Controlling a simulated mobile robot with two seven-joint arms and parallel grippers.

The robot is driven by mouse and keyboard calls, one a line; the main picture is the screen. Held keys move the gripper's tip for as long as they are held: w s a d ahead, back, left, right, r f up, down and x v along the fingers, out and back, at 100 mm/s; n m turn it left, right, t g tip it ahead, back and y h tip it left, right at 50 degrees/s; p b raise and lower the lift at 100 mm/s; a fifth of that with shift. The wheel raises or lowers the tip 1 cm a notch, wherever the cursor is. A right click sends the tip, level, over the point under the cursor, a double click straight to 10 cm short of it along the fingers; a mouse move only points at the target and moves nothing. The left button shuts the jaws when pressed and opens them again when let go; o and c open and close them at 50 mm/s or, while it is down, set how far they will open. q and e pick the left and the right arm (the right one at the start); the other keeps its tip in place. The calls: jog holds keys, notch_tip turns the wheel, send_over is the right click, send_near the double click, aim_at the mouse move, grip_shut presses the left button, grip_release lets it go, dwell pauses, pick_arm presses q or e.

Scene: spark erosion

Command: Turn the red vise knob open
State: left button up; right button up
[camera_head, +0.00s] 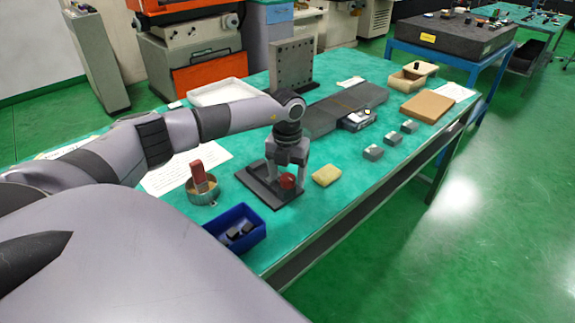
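The red vise knob (287,181) sits low at the front of a small dark vise on a flat dark base plate (262,190), on the green table. My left gripper (286,177) points down over the vise. Its two fingers look spread apart, one on each side of the knob, and partly hide the vise and knob. I cannot tell whether a finger touches the knob. My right gripper is not in view.
A blue bin (237,228) with dark pieces and a round tin (203,192) holding a red-handled item stand left of the vise. A yellow sponge-like block (326,175) lies close on the right. Several small grey blocks and a long grey plate (345,108) lie beyond.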

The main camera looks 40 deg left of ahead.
aim_at(287, 178)
pick_arm(q)
jog(key=shift+r, duration=0.1)
notch_tip(287, 178, up, 7)
jog(key=shift+b, duration=0.55)
